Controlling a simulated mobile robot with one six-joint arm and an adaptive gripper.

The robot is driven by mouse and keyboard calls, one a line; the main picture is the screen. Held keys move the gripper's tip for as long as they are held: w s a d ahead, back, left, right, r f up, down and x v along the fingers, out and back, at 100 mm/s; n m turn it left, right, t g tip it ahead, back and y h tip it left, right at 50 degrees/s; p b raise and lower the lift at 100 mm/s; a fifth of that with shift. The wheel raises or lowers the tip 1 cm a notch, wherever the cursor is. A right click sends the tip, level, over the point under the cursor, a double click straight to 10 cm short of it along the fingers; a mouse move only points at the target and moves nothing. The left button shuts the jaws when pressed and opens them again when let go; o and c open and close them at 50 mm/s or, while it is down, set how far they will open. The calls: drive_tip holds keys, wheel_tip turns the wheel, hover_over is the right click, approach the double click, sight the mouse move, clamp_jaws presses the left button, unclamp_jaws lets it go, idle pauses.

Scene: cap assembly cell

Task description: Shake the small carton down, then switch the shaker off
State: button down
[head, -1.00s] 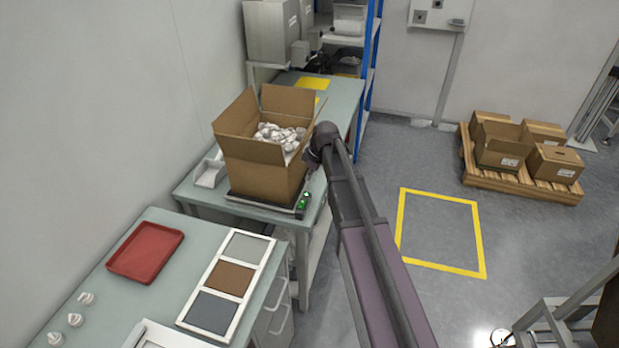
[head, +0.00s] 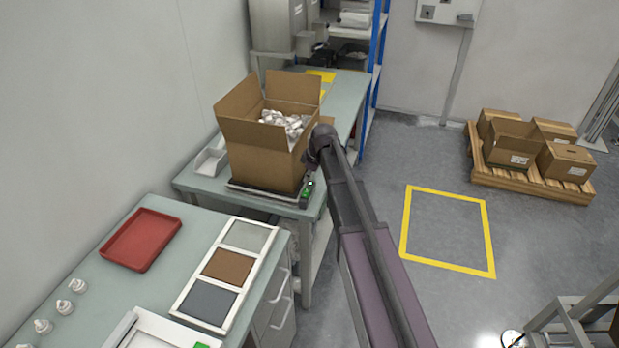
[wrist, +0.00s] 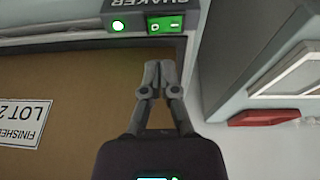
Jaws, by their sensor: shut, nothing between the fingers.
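The open brown carton (head: 265,160) stands upright on the shaker (head: 250,193), flaps spread, with white caps (head: 285,122) heaped inside. In the wrist view its labelled side (wrist: 75,110) fills the left. The shaker's switch box (head: 308,190) is at the plate's right front corner. In the head view my arm hides the gripper.
A red tray (head: 142,238), a three-panel frame (head: 226,275) and white caps (head: 78,285) lie on the near bench. A white scoop-like bin (head: 211,161) is left of the shaker. A pallet (head: 530,180) with cartons stands right. The yellow-marked floor square (head: 447,230) is clear.

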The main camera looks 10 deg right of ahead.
sight(305, 190)
drive_tip(key=shift+w+f+b, duration=0.15)
drive_tip(key=shift+f+b, duration=0.9)
drive_tip(key=shift+f, duration=0.15)
drive_tip(key=shift+w+f+b, duration=0.15)
drive_tip(key=shift+f+b, duration=0.9)
drive_tip(key=shift+f, duration=0.15)
